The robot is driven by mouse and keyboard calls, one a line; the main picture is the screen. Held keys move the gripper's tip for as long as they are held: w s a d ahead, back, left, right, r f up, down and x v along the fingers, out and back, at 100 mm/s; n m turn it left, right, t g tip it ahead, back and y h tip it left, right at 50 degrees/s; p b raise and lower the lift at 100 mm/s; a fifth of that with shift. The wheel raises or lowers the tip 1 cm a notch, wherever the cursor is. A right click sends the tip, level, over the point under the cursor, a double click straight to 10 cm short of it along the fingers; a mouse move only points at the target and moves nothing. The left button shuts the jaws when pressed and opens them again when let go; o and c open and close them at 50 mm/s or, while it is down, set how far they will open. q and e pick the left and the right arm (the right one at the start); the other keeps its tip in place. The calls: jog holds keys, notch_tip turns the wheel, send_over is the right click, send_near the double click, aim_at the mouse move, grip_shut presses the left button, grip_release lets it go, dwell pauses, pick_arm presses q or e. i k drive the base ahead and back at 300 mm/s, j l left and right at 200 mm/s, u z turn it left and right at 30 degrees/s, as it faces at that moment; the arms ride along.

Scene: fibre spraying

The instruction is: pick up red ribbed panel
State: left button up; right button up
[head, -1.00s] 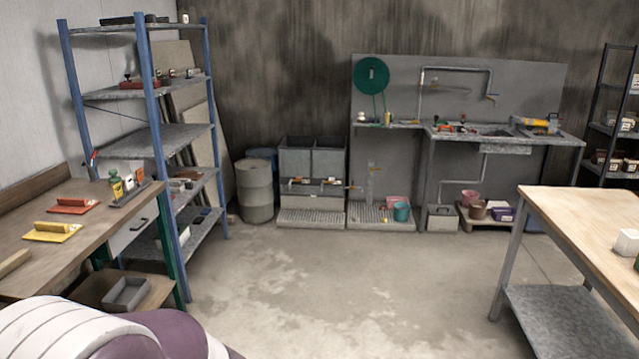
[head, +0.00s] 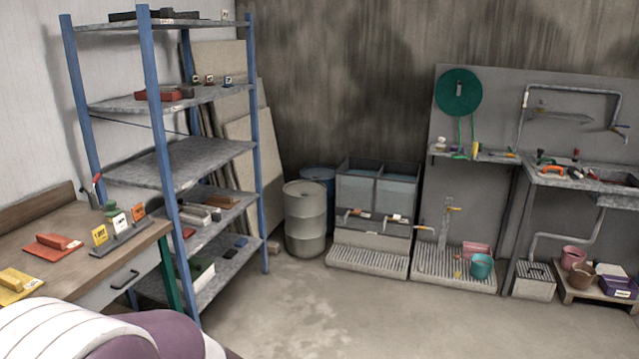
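No panel with clear ribs can be made out. A red flat piece with a raised red block on top (head: 53,246) lies on the wooden workbench at the left. A dark red item (head: 155,95) lies on an upper shelf of the blue-posted rack; its surface is too small to tell ribs. A small red item (head: 188,232) shows on a lower shelf. Neither of my grippers is in view; only a white and purple part of my own body shows at the lower left.
The workbench (head: 88,250) also holds a yellow piece (head: 14,285) and small upright cards (head: 120,222). The rack (head: 165,165) stands beside it. A grey drum (head: 305,220), basins (head: 378,185) and a sink counter stand along the back. The floor (head: 330,315) in the middle is clear.

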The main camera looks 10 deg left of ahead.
aim_at(51, 248)
jog(key=i+j+u, duration=0.1)
jog(key=i+u, duration=0.65)
jog(key=u, duration=0.15)
jog(key=i+l+u, duration=0.15)
jog(key=i+u, duration=0.35)
jog(key=k, duration=0.1)
